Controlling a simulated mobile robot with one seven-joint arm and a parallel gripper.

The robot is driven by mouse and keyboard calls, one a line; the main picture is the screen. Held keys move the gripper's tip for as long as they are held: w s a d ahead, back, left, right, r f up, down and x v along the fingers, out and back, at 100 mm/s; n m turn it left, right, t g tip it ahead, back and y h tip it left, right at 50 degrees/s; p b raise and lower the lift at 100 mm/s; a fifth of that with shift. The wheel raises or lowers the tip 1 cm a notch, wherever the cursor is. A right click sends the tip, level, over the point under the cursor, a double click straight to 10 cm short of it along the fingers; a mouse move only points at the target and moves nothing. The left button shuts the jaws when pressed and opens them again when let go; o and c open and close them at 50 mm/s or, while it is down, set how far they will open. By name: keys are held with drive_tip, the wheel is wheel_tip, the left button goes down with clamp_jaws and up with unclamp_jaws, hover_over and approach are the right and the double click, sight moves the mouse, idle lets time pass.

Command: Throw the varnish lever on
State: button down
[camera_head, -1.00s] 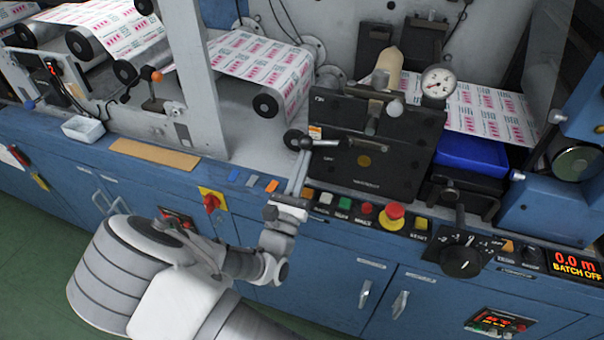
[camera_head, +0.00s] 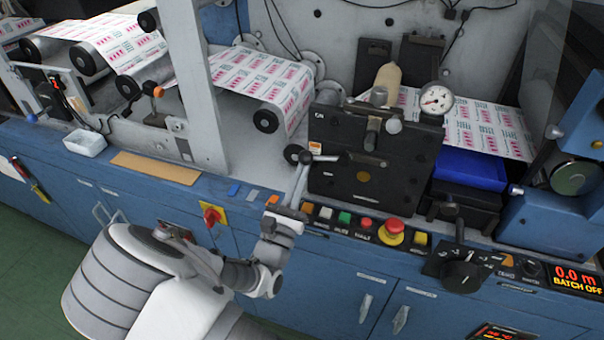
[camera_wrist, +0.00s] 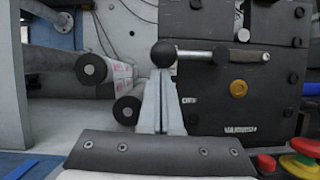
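The varnish lever (camera_head: 325,158) is a light rod with a black ball knob, standing out about level to the left across the dark panel (camera_head: 345,190). The panel carries an ON mark near its top left corner. In the wrist view the black ball (camera_wrist: 163,53) is at the fingertips, with the rod running right from it.
Below the panel is a row of buttons, including a red emergency stop (camera_head: 391,231). A red rotary switch (camera_head: 212,215) is to the left of my wrist. A black dial (camera_head: 462,276) is at the right. Printed web rollers (camera_head: 266,120) lie behind, left of the lever.

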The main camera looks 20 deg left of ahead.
sight(322, 126)
drive_tip(key=shift+a+r+m, duration=0.1)
drive_tip(key=shift+r+m, duration=0.2)
drive_tip(key=shift+m, duration=0.2)
drive_tip(key=shift+a+r+m+h+p, duration=0.2)
drive_tip(key=shift+r+m+h+p, duration=0.4)
drive_tip(key=shift+m+h, duration=0.25)
wheel_tip(322, 126, up, 5)
drive_tip(key=m+g+h, duration=0.1)
drive_tip(key=m, duration=0.2)
drive_tip(key=m+g+h+p, duration=0.1)
drive_tip(key=m, duration=0.2)
drive_tip(key=m+h+p, duration=0.1)
drive_tip(key=m+h, duration=0.1)
drive_tip(key=m, duration=0.1)
drive_tip(key=shift+f+g, duration=0.2)
drive_tip(key=shift+g, duration=0.2)
drive_tip(key=r+m+g, duration=0.1)
drive_tip(key=m, duration=0.1)
drive_tip(key=d+r+m+h, duration=0.1)
drive_tip(key=m, duration=0.1)
drive_tip(key=shift+r+g, duration=0.2)
drive_tip(key=shift+g, duration=0.2)
drive_tip(key=shift+s+d+r+m+g+b, duration=0.1)
drive_tip(key=shift+d+r+m+g+b, duration=0.4)
drive_tip(key=shift+m, duration=0.7)
drive_tip(key=shift+s+d+r+m+g+b, duration=0.15)
drive_tip(key=shift+d+r+m+g, duration=0.4)
drive_tip(key=shift+m, duration=0.6)
drive_tip(key=shift+w+d+r, duration=0.1)
